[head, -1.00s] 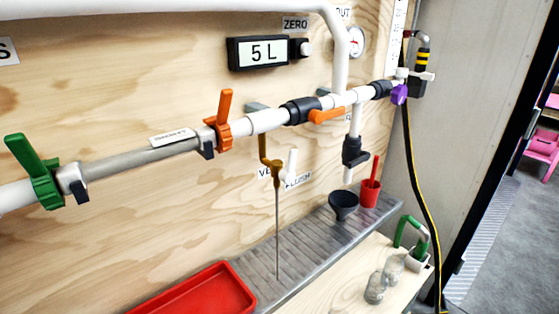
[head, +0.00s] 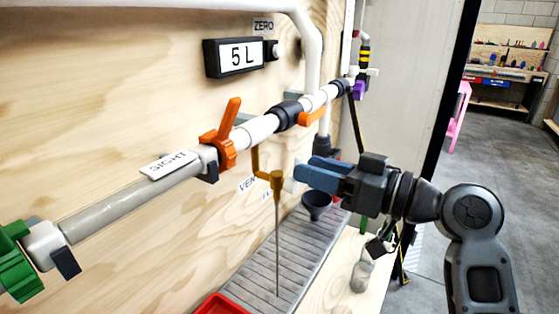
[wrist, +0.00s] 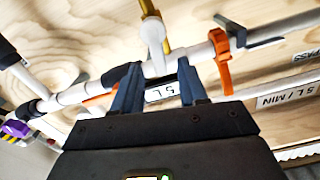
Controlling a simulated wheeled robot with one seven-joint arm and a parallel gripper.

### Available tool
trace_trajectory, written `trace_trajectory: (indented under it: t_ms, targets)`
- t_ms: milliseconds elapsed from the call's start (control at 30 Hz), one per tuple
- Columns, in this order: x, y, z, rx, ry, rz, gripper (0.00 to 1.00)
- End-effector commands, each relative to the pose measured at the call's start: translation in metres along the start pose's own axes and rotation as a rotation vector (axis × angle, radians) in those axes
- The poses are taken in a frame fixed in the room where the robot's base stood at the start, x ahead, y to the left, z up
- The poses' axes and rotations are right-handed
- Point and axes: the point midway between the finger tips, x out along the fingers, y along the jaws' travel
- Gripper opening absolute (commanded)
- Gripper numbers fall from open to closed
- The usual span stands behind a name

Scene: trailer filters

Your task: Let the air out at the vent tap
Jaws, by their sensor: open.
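The ochre vent tap (head: 276,180) hangs below the white pipe, above a label partly reading "VEN". A thin grey line runs from it down to the ribbed drain tray (head: 255,283); I cannot tell if it is liquid or a tube. The white flush tap (head: 289,184) is just right of it, mostly hidden by my gripper (head: 309,173). My gripper is open, its blue fingers pointing left at the taps. In the wrist view, a white lever (wrist: 154,35) and ochre pipe (wrist: 167,47) lie just beyond the fingertips (wrist: 158,68). Contact is not clear.
The orange valve (head: 226,133) and green valve (head: 14,262) sit on the pipe to the left. The display (head: 240,56) reads 5 L.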

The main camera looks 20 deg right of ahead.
Motion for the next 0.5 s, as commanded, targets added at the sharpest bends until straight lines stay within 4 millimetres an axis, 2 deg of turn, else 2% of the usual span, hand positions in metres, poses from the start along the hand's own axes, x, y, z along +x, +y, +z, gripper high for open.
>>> trace_trajectory:
  t_ms: [200,333,500]
  targets:
    - [0.035,-0.001,-0.001,0.000,-0.001,-0.002,0.43]
    - [0.050,0.000,0.000,0.001,-0.001,0.000,0.43]
    - [0.058,-0.001,0.000,0.001,-0.001,0.000,0.43]
